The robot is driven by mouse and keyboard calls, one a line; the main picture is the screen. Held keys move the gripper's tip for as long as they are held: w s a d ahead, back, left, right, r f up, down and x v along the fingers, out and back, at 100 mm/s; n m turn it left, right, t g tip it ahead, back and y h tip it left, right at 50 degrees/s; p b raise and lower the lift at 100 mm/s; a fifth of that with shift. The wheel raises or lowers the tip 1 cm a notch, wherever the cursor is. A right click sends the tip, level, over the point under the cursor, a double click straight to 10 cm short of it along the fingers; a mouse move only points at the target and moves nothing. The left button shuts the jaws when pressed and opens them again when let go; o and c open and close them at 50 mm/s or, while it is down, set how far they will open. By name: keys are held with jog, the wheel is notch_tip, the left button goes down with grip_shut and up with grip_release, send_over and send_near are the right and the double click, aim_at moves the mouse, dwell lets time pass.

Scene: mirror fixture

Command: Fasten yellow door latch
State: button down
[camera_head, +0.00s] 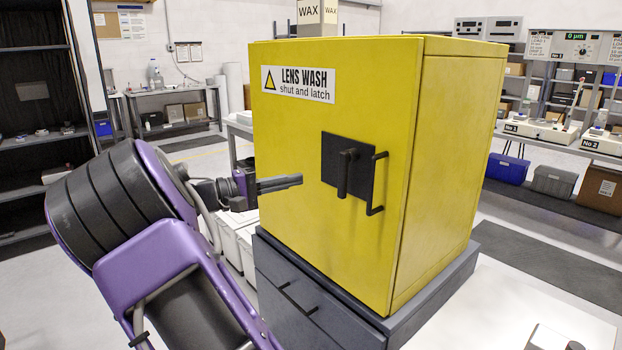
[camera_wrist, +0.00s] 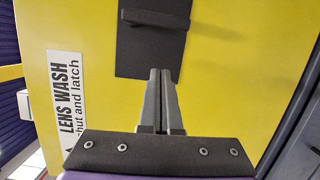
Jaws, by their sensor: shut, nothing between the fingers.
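The yellow cabinet (camera_head: 455,170) has a door (camera_head: 300,220) on its front face with a "LENS WASH shut and latch" label (camera_head: 298,84). The door looks flush or nearly so; I cannot tell if a small gap remains. A black plate (camera_head: 328,160) on the door carries a dark latch lever (camera_head: 343,178) that hangs downward. The wrist view shows the plate (camera_wrist: 135,60) and the lever (camera_wrist: 152,20) lying sideways. My gripper (camera_head: 300,181) is shut and empty, in front of the door, left of the lever and apart from it. Its fingertips (camera_wrist: 160,72) point toward the plate.
A black bracket handle (camera_head: 376,183) sits just right of the lever. The cabinet stands on a dark grey base with a drawer (camera_head: 310,300). A white surface (camera_head: 490,310) lies to the right. Pale boxes (camera_head: 238,245) stand behind my gripper at left.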

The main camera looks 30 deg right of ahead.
jog(key=a, duration=0.4)
jog(key=shift+w, duration=0.25)
